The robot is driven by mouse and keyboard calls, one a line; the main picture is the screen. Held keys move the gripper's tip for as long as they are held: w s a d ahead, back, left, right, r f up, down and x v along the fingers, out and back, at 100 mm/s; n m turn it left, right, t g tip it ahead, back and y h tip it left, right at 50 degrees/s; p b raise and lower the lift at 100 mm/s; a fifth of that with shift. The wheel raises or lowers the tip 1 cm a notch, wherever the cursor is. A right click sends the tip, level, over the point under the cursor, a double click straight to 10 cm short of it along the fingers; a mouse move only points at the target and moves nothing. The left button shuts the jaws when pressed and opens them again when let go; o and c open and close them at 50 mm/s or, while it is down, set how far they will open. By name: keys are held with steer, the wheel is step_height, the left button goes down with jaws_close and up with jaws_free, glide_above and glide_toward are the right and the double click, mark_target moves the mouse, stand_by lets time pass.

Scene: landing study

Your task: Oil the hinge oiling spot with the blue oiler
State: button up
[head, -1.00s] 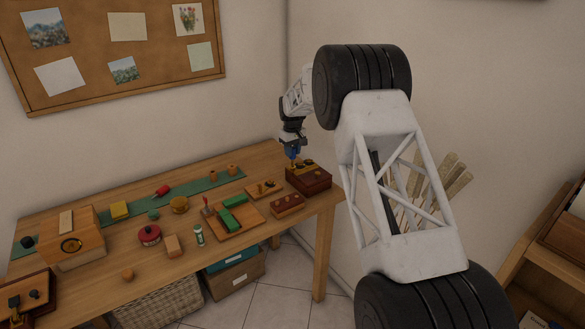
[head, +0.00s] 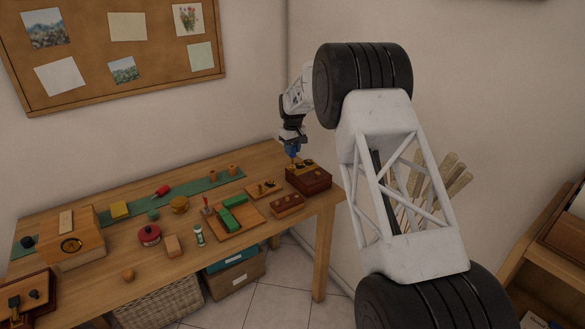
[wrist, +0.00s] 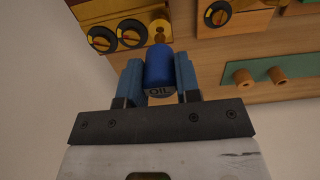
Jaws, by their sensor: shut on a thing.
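My gripper (wrist: 160,82) is shut on the blue oiler (wrist: 160,68), which has a dark "OIL" label and sits between the two blue fingers in the wrist view. In the head view my gripper (head: 292,152) is small and hangs over the dark red-brown box (head: 309,181) at the table's right end. The box has brass fittings on top. In the wrist view, a round brass piece (wrist: 159,29) lies just beyond the oiler's far end, beside two black dials with red marks (wrist: 131,33). I cannot tell which part is the hinge oiling spot, or whether the tip touches anything.
A low red-brown block (head: 287,204) and a small board with brass pieces (head: 263,189) lie close to the box. A wooden tray with green blocks (head: 240,229) is further left. A green strip (head: 205,187) runs along the back with two wooden pegs.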

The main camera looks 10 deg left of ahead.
steer(key=shift+r, duration=0.5)
steer(key=shift+r, duration=0.7)
steer(key=shift+r, duration=0.15)
